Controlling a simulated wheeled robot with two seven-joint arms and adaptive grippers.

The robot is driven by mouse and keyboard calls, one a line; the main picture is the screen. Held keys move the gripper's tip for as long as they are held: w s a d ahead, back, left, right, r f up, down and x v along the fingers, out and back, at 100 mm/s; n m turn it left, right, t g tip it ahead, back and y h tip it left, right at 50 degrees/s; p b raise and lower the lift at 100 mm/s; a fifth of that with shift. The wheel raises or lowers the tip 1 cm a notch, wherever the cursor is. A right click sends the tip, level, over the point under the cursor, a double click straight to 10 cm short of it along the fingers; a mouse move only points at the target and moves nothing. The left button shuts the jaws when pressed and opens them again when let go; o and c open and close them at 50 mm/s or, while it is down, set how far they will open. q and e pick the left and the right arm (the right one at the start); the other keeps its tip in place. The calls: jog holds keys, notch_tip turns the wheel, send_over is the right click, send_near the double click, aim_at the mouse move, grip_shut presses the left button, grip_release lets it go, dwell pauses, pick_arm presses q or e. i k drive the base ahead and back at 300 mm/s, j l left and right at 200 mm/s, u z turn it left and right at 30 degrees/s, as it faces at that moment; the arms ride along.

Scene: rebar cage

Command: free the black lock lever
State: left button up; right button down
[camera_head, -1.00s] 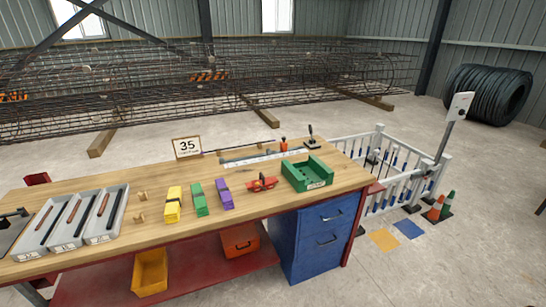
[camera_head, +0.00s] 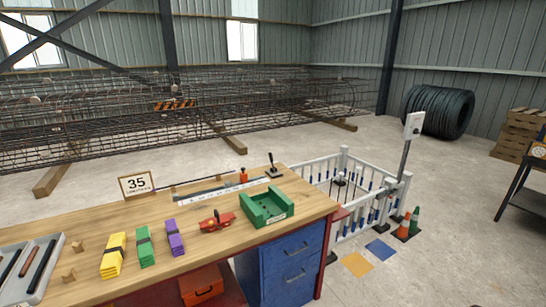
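A small black lever (camera_head: 271,160) stands upright on a dark base at the back right corner of the wooden workbench (camera_head: 205,250). It is the only thing here that looks like a black lever, but I cannot tell if it is the lock lever or what holds it. A long thin bar (camera_head: 200,180) and a small orange-red piece (camera_head: 243,176) lie to its left along the back edge. Neither of my grippers shows in the head view.
A green open tray (camera_head: 267,207), a red tool (camera_head: 217,222) and purple, green and yellow bundles lie on the bench. A white fence (camera_head: 345,190), a post with a pale box (camera_head: 413,125) and cones (camera_head: 408,225) stand to its right. The floor at right is mostly clear.

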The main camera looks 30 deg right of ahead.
aim_at(271, 155)
jog(key=i+l+u, duration=0.15)
jog(key=l, duration=0.55)
jog(key=l+u, duration=0.15)
jog(key=l, duration=0.6)
jog(key=l+u, duration=0.15)
jog(key=l, duration=0.55)
jog(key=l+u, duration=0.1)
jog(key=l, duration=0.6)
jog(key=k+l+u, duration=0.15)
jog(key=l, duration=0.6)
jog(key=l+u, duration=0.15)
jog(key=l, duration=0.55)
jog(key=k+l+u, duration=0.15)
jog(key=l, duration=0.55)
jog(key=k+l+u, duration=0.15)
jog(key=l, duration=0.55)
jog(key=k, duration=0.1)
